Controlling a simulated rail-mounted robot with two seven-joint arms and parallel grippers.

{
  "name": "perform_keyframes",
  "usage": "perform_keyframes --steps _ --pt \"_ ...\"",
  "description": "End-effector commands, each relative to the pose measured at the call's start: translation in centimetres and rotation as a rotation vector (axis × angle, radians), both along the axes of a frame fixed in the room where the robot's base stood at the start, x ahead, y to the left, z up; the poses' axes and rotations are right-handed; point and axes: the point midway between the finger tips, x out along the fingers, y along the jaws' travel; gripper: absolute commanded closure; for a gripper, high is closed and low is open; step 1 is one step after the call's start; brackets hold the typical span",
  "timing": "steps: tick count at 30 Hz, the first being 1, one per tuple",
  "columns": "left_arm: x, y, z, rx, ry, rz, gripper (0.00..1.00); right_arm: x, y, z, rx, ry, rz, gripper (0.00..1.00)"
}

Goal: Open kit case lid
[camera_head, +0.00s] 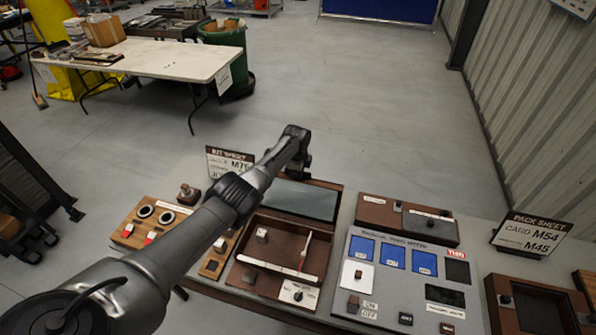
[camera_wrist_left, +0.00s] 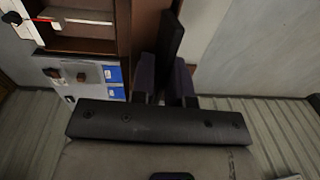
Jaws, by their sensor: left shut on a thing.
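The brown kit case (camera_head: 237,274) sits on the bench in the head view, its tray exposed with a small white block and a pale strip inside. Its lid, with a grey-green inner panel (camera_head: 303,201), lies back behind the tray; its exact angle is hard to tell. My left arm reaches across the case, and my left gripper (camera_head: 299,168) is at the lid's far side. In the left wrist view the gripper (camera_wrist_left: 166,85) is shut on a dark upright piece (camera_wrist_left: 171,40) beside the brown edge, seemingly part of the lid. My right gripper is not in view.
Right of the case are a grey panel with blue squares (camera_head: 391,257) and a brown box (camera_head: 376,212). A pack sheet sign (camera_head: 533,233) stands farther right.

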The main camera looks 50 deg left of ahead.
Motion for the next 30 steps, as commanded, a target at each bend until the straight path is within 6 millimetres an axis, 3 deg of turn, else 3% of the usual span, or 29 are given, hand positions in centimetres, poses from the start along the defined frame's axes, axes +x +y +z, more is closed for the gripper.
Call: perform_keyframes --steps 10,11,17,25,30 --pt "0.0 0.0 -0.2 0.003 -0.001 0.000 1.00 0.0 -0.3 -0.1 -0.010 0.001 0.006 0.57" --pt "0.0 0.0 -0.2 0.003 -0.001 0.000 0.84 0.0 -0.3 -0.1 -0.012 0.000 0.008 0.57" --pt "-0.1 0.0 -0.2 0.001 0.002 0.000 0.66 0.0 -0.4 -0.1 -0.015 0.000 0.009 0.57" --pt "-0.1 0.0 -0.1 -0.001 0.004 0.000 0.66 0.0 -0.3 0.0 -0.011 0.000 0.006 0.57" --pt "-0.2 0.0 1.5 0.001 0.002 0.001 0.66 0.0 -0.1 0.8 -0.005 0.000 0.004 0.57"
